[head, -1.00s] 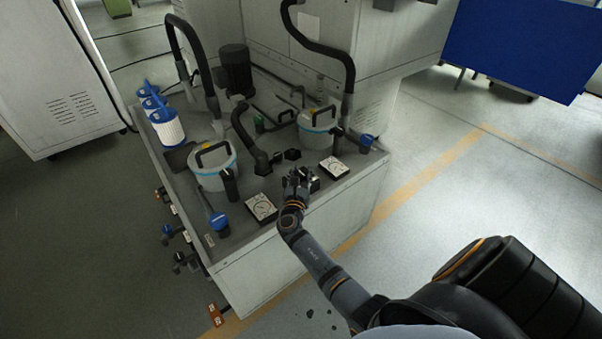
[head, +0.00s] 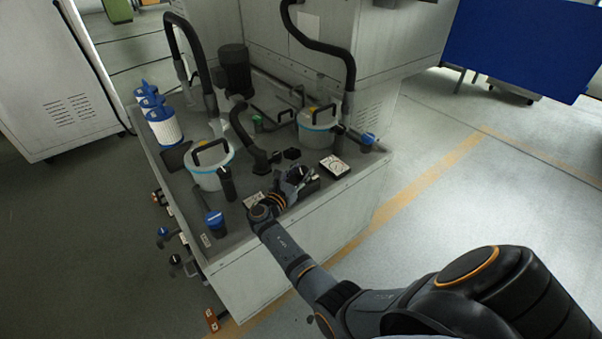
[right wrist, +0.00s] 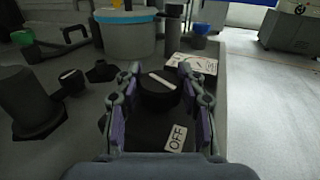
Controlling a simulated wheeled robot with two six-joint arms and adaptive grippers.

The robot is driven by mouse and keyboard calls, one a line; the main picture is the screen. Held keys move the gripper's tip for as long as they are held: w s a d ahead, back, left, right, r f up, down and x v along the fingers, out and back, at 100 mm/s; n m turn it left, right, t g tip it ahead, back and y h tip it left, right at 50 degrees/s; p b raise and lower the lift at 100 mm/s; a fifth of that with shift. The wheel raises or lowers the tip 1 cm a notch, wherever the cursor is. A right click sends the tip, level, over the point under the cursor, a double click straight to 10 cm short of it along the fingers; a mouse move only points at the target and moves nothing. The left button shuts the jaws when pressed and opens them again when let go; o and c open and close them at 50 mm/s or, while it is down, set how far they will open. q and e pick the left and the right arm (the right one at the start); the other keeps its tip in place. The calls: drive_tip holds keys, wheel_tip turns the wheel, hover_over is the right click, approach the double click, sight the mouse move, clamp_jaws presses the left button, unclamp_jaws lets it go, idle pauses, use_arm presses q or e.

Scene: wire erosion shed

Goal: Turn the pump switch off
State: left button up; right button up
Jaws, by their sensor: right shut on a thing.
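The pump switch is a black round knob (right wrist: 160,94) with a white pointer line on top, on a dark box in the right wrist view. The line slants from upper left to lower right. A white OFF label (right wrist: 176,138) is on the box, on the near side of the knob. My right gripper (right wrist: 158,88) is shut on the knob, one finger on each side. In the head view my right gripper (head: 290,182) is at the front edge of the pump unit and hides most of the switch. My left gripper is not in view.
A lidded canister (head: 210,170) and a second canister (head: 317,132) with black hoses stand behind. Open floor lies to the right.

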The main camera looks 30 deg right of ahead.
sight(301, 170)
drive_tip(key=o, duration=1.2)
wheel_tip(301, 170, up, 10)
